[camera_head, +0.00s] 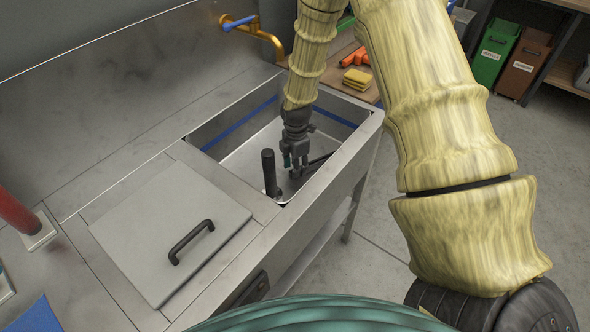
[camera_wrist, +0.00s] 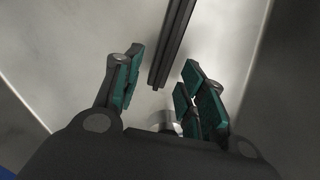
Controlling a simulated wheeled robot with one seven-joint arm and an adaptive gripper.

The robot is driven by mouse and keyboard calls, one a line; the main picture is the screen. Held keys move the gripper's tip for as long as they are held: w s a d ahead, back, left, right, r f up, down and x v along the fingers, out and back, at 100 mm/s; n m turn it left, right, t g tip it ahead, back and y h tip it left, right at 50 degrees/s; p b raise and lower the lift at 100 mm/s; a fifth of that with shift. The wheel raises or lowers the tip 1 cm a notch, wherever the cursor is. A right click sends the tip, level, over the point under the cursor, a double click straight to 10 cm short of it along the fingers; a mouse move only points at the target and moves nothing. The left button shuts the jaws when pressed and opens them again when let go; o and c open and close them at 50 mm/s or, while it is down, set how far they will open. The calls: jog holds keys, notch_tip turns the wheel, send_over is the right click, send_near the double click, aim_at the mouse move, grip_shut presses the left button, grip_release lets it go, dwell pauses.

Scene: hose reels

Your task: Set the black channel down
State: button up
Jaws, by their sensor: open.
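The black channel (camera_wrist: 175,42) is a long, dark, grooved bar in the wrist view, running from the top edge down to an end between my fingertips. In the head view it shows as a dark bar (camera_head: 319,159) inside the sink basin, just right of my gripper (camera_head: 294,165). It seems to lie on the pale basin floor, though its contact is partly hidden by my gripper. My gripper (camera_wrist: 161,84) points down into the basin. Its green-padded fingers are apart, one on each side of the channel's near end, with gaps visible.
The steel sink basin (camera_head: 238,160) has a blue line around its walls. A black upright post (camera_head: 268,171) stands close left of my gripper. A grey lid with a handle (camera_head: 170,230) covers the counter at left. A brass tap (camera_head: 262,34) is behind; yellow sponges (camera_head: 357,79) lie beyond the basin.

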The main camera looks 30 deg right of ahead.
notch_tip(320, 180, up, 10)
jog(key=shift+b, duration=0.45)
jog(key=shift+r, duration=0.15)
